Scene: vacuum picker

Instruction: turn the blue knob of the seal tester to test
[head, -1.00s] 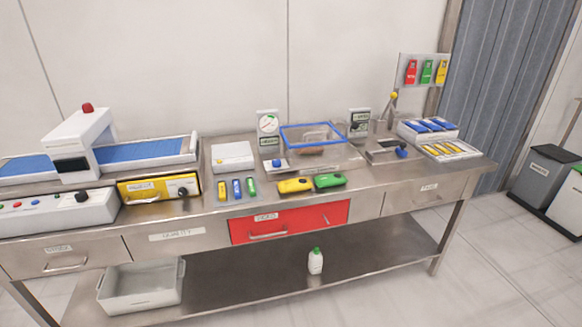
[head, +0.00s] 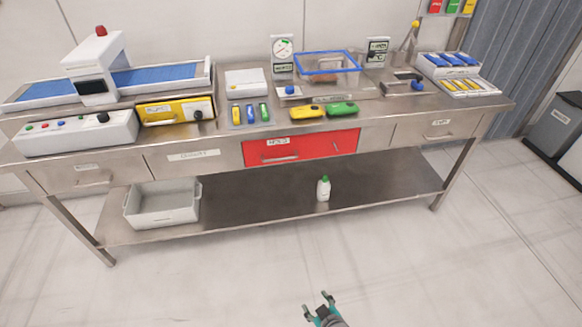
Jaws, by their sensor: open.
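A blue knob (head: 290,90) sits on a small white block in front of a round dial gauge (head: 282,47), left of a clear box with a blue rim (head: 326,66). A second blue knob (head: 417,86) is on a grey device farther right, below a yellow-tipped lever. The labels are too small to read, so I cannot tell for sure which unit is the seal tester. My gripper (head: 320,306) is at the bottom edge, open and empty, low in front of the bench and far from both knobs.
The steel bench has a red drawer (head: 300,149) in front. Yellow and green devices (head: 322,110) lie near its front edge. A grey bin (head: 162,203) and a white bottle (head: 323,188) stand on the lower shelf. The floor before the bench is clear.

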